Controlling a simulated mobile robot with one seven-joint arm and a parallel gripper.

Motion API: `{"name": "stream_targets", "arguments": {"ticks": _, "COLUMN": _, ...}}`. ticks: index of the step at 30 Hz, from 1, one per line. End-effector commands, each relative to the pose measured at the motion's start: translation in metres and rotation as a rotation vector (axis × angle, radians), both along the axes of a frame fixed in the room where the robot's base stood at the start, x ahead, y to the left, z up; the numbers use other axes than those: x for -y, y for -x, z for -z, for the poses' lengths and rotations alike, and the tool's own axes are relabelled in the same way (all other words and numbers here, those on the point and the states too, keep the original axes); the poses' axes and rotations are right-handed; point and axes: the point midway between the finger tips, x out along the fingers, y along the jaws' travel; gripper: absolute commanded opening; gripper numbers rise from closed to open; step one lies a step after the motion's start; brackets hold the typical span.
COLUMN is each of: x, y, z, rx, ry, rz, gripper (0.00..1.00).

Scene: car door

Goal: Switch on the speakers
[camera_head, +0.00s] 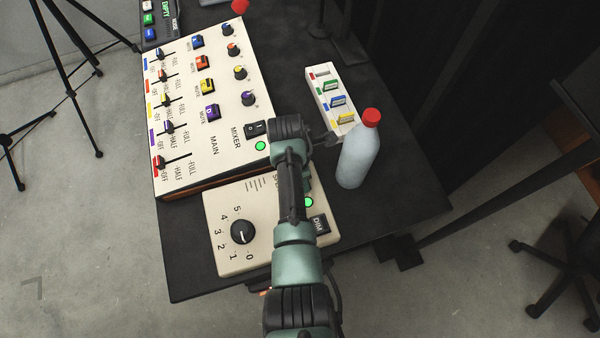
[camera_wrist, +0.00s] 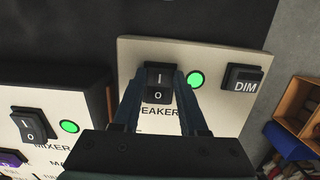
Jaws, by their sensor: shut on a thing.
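The speaker box (camera_head: 222,247) is a cream panel with a black knob (camera_head: 241,232), a green light and a DIM button. In the wrist view, its black I/0 rocker switch (camera_wrist: 159,94) stands beside the lit green light (camera_wrist: 195,79), above lettering partly covered by my gripper. My gripper (camera_wrist: 160,75) has one finger on each side of this switch and is shut on it. I cannot tell which half of the rocker is pressed. In the head view, my arm hides the switch and fingertips; the green light (camera_head: 308,202) shows lit just right of my arm.
The larger mixer panel (camera_head: 215,150), with sliders, knobs and a lit green light, lies behind the speaker box. A bottle with a red cap (camera_head: 358,158) stands close to the right of my arm. The table's right front corner is clear.

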Motion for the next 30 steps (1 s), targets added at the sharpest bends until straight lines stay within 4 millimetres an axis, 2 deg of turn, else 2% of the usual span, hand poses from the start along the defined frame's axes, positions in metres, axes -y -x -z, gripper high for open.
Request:
{"name": "stream_targets", "arguments": {"ticks": 5, "x": 0.0027, "y": -0.001, "z": 0.0011, "rx": -0.021, "ry": -0.069, "rz": 0.001, "gripper": 0.0}}
{"name": "stream_targets", "arguments": {"ticks": 13, "x": 0.0023, "y": -0.001, "z": 0.0015, "rx": -0.023, "ry": -0.073, "rz": 0.0, "gripper": 0.0}}
{"name": "stream_targets", "arguments": {"ticks": 14, "x": 0.0023, "y": -0.001, "z": 0.0015, "rx": -0.022, "ry": -0.072, "rz": 0.0, "gripper": 0.44}}
{"name": "stream_targets", "arguments": {"ticks": 18, "x": 0.0022, "y": -0.0009, "z": 0.0014, "rx": -0.021, "ry": -0.072, "rz": 0.0, "gripper": 0.69}}
{"name": "stream_targets", "arguments": {"ticks": 19, "x": 0.0022, "y": -0.0009, "z": 0.0015, "rx": -0.022, "ry": -0.072, "rz": 0.0, "gripper": 0.72}}
{"name": "stream_targets", "arguments": {"ticks": 30, "x": 0.002, "y": -0.0013, "z": -0.0037, "rx": -0.02, "ry": -0.071, "rz": 0.0, "gripper": 0.72}}
